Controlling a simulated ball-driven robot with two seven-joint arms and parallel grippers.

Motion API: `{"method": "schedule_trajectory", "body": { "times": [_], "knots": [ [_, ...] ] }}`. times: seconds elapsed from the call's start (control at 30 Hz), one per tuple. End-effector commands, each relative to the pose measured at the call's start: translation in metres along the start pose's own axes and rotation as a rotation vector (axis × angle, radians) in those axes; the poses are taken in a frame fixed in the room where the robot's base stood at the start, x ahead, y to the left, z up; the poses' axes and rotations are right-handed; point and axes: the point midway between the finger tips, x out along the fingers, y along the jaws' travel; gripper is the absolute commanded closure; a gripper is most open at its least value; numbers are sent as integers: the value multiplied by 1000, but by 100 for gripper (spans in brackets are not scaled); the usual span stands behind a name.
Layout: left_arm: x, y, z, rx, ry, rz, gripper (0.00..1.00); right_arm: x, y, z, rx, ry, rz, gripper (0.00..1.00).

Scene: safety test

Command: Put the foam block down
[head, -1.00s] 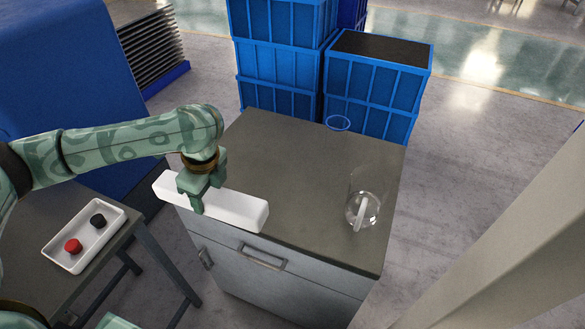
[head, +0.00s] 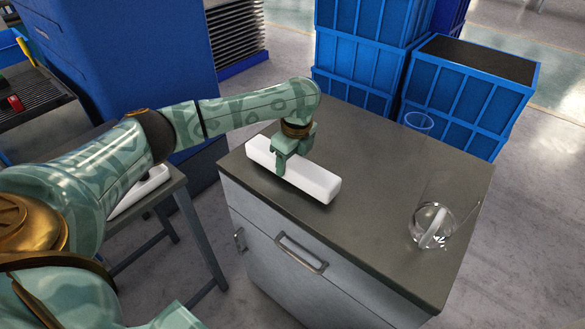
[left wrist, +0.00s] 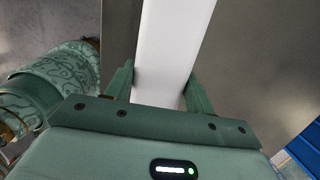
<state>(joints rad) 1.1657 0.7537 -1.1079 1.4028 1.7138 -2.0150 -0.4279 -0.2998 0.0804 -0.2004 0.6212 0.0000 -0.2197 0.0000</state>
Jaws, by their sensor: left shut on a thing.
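The foam block (head: 313,182) is a long white bar at the front left part of the grey cabinet top (head: 365,150). My left gripper (head: 281,168) is shut on it from above, with one finger on the near side. In the left wrist view the foam block (left wrist: 172,45) runs away between the two fingers (left wrist: 158,88), which touch its sides. Whether the block rests on the top or hangs just above it, I cannot tell. My right gripper does not show.
A clear glass vessel (head: 432,225) with a white piece in it stands at the right of the cabinet top. A blue-rimmed clear cup (head: 418,122) stands at the back edge. Blue crates (head: 465,90) stand behind. A lower side table (head: 178,180) with a white tray is at left.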

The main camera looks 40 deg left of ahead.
Motion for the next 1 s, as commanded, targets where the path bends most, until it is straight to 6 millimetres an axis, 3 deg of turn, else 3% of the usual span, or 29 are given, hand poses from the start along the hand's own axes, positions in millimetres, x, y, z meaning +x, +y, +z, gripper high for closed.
{"method": "schedule_trajectory", "body": {
  "times": [0.03, 0.07, 0.4, 0.43, 0.5, 0.83, 1.0],
  "knots": [
    [16, 0, -2, 1, 0, 6, 68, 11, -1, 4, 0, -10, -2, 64],
    [18, 0, -2, 1, 0, 5, 68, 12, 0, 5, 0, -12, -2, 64],
    [14, 1, -2, -1, 0, 0, 71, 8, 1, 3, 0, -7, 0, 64],
    [15, 0, -2, -1, 0, 0, 41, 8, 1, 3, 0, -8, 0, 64],
    [15, 0, -2, -1, 0, 0, 24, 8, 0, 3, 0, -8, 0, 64],
    [12, 0, -2, 0, -1, -1, 24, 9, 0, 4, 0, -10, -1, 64],
    [-24, 0, -1, 0, -1, -7, 24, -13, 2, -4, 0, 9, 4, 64]
  ]
}}
